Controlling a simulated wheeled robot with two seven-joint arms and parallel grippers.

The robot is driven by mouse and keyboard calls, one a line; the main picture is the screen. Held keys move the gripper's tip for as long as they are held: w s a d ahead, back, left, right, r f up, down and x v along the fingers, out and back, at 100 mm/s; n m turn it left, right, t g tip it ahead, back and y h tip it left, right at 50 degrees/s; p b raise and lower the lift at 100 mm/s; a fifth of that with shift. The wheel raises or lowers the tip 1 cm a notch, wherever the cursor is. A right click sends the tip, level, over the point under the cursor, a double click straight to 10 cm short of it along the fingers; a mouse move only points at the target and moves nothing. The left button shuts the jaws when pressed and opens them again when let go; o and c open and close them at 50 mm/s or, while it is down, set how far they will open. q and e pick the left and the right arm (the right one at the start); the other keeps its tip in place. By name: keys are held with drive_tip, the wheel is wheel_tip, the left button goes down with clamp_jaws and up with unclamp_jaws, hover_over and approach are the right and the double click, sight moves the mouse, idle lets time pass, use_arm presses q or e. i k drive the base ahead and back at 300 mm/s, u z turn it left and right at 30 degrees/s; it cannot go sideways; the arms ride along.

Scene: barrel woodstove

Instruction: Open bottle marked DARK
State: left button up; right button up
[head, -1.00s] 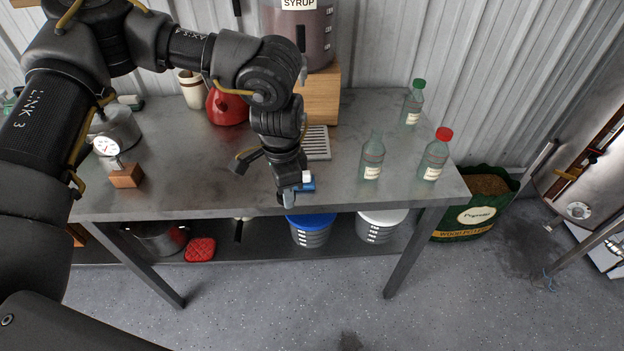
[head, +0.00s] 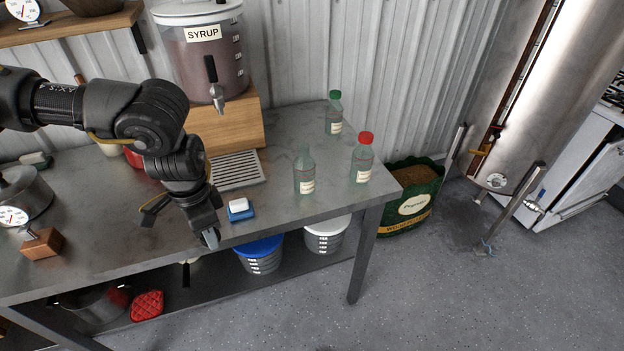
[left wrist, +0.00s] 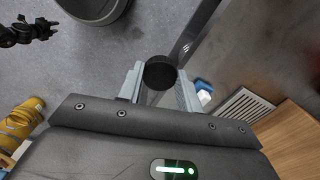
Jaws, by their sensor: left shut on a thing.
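Three clear bottles with pale labels stand upright on the right of the metal table: an uncapped bottle (head: 305,172), a red-capped bottle (head: 362,160) and a green-capped bottle (head: 334,112). The label writing is too small to read. My left gripper (head: 212,238) is at the table's front edge, left of and apart from the bottles. In the left wrist view it is shut on a round black cap (left wrist: 160,73) between its grey fingers. What looks like my right gripper (left wrist: 45,29) shows small at the far left there; its jaws are unclear.
A blue dish with a white block (head: 240,210) lies just right of my left gripper. A syrup dispenser (head: 203,60) stands on a wooden block behind a drip grate (head: 236,170). A pellet bag (head: 412,205) stands right of the table. The table front before the bottles is clear.

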sight(303, 166)
drive_tip(key=z, duration=3.75)
drive_tip(key=k, duration=1.35)
drive_tip(key=u, duration=1.4)
